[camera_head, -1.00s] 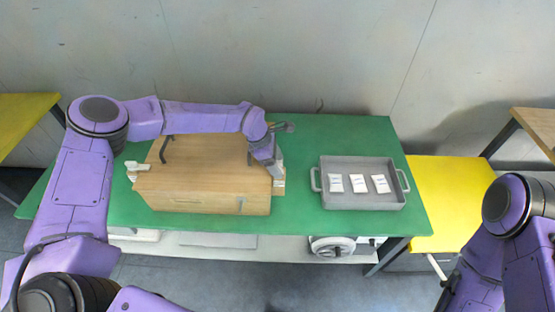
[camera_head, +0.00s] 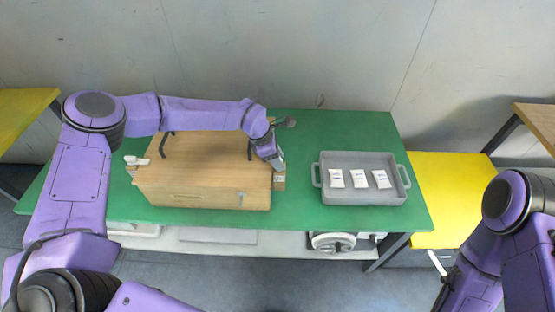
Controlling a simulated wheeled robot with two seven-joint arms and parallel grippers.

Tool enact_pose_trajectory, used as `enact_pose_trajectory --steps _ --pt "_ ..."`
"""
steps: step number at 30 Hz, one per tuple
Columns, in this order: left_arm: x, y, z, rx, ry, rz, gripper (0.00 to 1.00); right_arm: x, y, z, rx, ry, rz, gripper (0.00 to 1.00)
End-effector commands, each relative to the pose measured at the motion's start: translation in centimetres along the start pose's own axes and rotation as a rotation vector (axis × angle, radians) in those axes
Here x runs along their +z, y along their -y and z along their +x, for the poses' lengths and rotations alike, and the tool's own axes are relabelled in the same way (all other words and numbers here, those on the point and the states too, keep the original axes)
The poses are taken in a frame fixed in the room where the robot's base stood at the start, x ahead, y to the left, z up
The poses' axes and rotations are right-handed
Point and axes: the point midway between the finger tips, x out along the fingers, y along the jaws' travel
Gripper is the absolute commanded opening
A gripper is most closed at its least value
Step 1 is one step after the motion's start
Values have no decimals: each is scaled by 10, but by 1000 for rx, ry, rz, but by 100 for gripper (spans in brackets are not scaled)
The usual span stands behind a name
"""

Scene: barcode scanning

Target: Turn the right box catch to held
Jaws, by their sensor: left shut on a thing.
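A wooden box (camera_head: 205,185) sits on the green table. A white catch (camera_head: 137,161) sticks out at the box's left side. The right catch (camera_head: 279,179) is at the box's right side, small and partly hidden by my gripper. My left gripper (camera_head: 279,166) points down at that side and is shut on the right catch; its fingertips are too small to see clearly. My right arm shows at the right edge of the head view, with its gripper out of view.
A grey tray (camera_head: 319,196) with three white packets (camera_head: 358,179) stands right of the box. Bare green table (camera_head: 300,212) lies between them. Dark handles (camera_head: 167,143) stand on the box top. A yellow table (camera_head: 440,200) adjoins on the right.

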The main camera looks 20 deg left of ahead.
Motion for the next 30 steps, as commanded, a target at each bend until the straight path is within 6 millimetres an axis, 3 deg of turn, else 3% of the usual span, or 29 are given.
enact_pose_trajectory --steps 30 --pt "0 5 6 361 1 -860 12 38 8 93 0 0 0 44"
